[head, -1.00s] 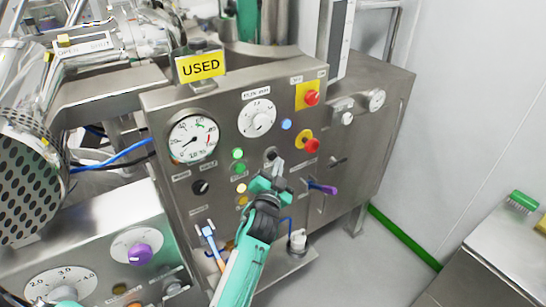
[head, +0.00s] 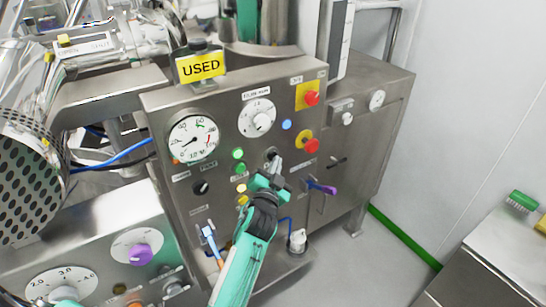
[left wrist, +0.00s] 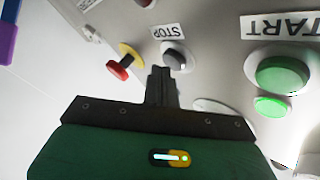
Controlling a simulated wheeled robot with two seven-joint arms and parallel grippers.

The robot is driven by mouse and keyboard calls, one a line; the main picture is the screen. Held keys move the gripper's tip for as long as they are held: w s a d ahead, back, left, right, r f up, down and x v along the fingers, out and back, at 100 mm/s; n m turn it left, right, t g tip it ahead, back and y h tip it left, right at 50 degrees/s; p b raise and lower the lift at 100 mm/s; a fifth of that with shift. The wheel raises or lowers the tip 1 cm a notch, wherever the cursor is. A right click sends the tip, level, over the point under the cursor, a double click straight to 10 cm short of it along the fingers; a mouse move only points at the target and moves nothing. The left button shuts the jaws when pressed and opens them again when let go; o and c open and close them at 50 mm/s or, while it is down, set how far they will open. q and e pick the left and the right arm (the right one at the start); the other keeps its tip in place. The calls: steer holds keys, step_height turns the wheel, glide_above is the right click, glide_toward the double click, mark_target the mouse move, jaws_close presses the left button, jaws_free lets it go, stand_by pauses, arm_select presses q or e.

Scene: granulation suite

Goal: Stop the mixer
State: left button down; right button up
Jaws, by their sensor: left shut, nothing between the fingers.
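The mixer's control panel (head: 225,120) fills the middle of the head view. A dark round stop button (head: 270,154) sits on it, right of the green start button (head: 239,169). In the left wrist view the stop button (left wrist: 174,57) shows grey beside an upside-down STOP label, with the green start button (left wrist: 284,74) to the right. My left gripper (head: 277,163) is shut and empty, its fingertips just in front of the stop button. In the left wrist view the shut fingertips (left wrist: 163,75) overlap the button's lower edge; I cannot tell whether they touch.
Two red mushroom buttons on yellow plates, upper (head: 311,97) and lower (head: 311,146), sit right of the stop button. A purple-handled lever (head: 322,187) juts out below right. A round gauge (head: 193,138) and a white dial (head: 257,118) are on the panel. Open floor lies at right.

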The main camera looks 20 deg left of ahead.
arm_select(q)
steer(key=shift+w+a, duration=0.25)
steer(key=shift+a, duration=0.1)
stand_by(0.5)
steer(key=shift+d, duration=0.1)
steer(key=shift+s+d, duration=0.55)
steer(key=shift+d, duration=0.05)
steer(key=shift+d, duration=0.1)
